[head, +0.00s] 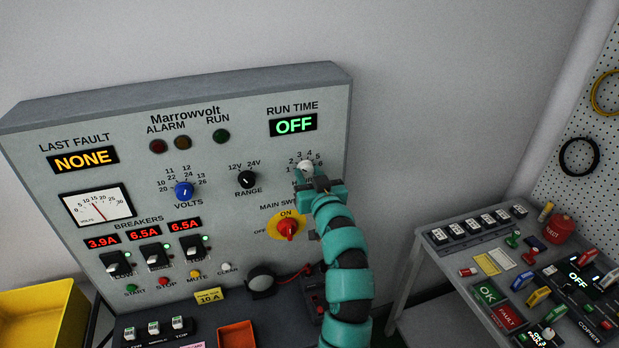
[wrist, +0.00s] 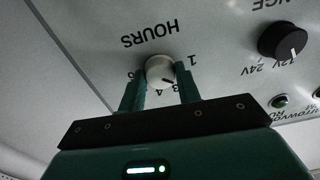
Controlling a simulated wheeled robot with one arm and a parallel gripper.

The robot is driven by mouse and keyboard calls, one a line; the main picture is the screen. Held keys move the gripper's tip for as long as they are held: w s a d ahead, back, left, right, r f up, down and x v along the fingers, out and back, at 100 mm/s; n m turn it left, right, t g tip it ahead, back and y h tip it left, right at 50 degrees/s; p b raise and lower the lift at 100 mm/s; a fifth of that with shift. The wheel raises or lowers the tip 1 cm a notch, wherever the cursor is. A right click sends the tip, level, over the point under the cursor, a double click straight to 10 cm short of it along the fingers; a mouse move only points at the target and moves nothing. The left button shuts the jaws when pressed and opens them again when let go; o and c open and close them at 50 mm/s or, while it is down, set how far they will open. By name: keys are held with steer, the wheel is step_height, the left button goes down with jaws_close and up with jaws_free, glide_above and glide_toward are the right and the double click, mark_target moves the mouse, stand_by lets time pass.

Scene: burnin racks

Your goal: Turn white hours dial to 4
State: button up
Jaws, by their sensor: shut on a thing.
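The white hours dial (head: 306,166) is on the Marrowvolt panel (head: 225,150), under the run time display (head: 293,125), which reads OFF in green. In the wrist view the dial (wrist: 160,69) appears upside down below the word HOURS. Its dark mark points to the lower right, towards the 3 and 4 side; the exact number is hard to tell. My gripper (head: 311,183) reaches the dial from below. In the wrist view my gripper (wrist: 160,78) has one finger on each side of the dial and is shut on it. The fingers hide some numbers.
The black range knob (head: 247,180) and blue volts knob (head: 184,191) are left of the dial. The red main switch (head: 288,229) on its yellow plate is just below, close to my arm. A side table (head: 440,232) with switches and tags stands at the right.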

steer(key=m+b, duration=0.2)
steer(key=shift+f+m, duration=0.1)
steer(key=shift+m, duration=0.3)
steer(key=m+b, duration=0.1)
steer(key=m, duration=0.2)
steer(key=shift+m+b, duration=0.3)
steer(key=shift+b, duration=0.1)
steer(key=m, duration=0.5)
steer(key=shift+r, duration=0.2)
steer(key=shift+a+m, duration=0.1)
steer(key=shift+m, duration=0.8)
steer(key=shift+p, duration=0.3)
steer(key=o, duration=1)
